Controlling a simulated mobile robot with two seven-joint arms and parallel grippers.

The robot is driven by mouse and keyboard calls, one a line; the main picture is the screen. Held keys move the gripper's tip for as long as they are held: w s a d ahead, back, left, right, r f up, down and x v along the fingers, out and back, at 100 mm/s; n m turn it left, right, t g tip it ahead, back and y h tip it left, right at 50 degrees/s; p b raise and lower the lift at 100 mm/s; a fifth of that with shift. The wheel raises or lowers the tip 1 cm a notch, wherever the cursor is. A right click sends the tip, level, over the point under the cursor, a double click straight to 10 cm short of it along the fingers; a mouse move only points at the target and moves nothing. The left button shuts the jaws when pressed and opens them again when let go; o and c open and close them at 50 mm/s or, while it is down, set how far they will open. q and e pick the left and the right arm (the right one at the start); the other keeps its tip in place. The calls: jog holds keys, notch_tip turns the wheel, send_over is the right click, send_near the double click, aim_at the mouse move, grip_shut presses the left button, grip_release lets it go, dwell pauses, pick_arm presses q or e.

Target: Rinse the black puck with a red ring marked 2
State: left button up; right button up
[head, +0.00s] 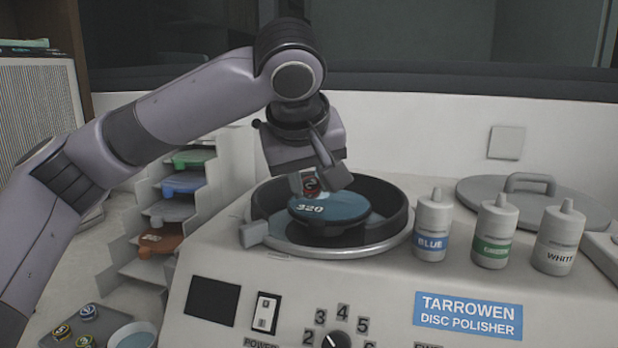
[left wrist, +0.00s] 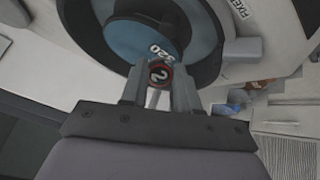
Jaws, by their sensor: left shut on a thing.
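The black puck with a red ring marked 2 (head: 311,185) is between the fingers of my left gripper (head: 321,183), over the blue disc marked 320 (head: 338,210) of the polisher. In the left wrist view the puck's face with the 2 (left wrist: 159,74) shows between the two fingertips (left wrist: 160,85). My left gripper is shut on it. I cannot tell whether the puck touches the disc. A small bowl with pale blue contents (head: 133,336) stands at the lower left, partly cut off. My right gripper is not in view.
The polisher's dark bowl wall (head: 386,200) surrounds the disc, with a grey block (head: 254,233) at its rim. Blue (head: 433,226), green (head: 495,232) and white (head: 557,240) bottles stand to the right. Several pucks (head: 62,332) and a stepped rack of coloured discs (head: 172,212) are left.

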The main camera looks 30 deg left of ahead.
pick_arm(q)
jog(key=w, duration=0.1)
jog(key=w+a+f, duration=0.1)
jog(key=w, duration=0.1)
jog(key=w+a, duration=0.1)
jog(key=w, duration=0.1)
jog(key=shift+w+a+f+p, duration=0.2)
jog(key=shift+a+p, duration=0.05)
jog(key=shift+p, duration=0.15)
jog(key=w, duration=0.1)
jog(key=w+a+p, duration=0.1)
jog(key=w+p, duration=0.1)
jog(key=shift+a+f, duration=0.15)
jog(key=shift+f, duration=0.15)
jog(key=shift+w+a+f+p, duration=0.2)
jog(key=shift+w, duration=0.2)
jog(key=shift+w+a+f+p, duration=0.15)
jog(key=shift+w+a, duration=0.05)
jog(key=shift+w, duration=0.2)
jog(key=shift+s+d, duration=0.1)
dwell(1.1)
jog(key=shift+s+d+r, duration=0.2)
jog(key=shift+s+d, duration=0.6)
jog(key=shift+s+d+r, duration=0.2)
jog(key=shift+s+d, duration=0.6)
jog(key=shift+s+d+r, duration=0.2)
jog(key=shift+s+d, duration=0.6)
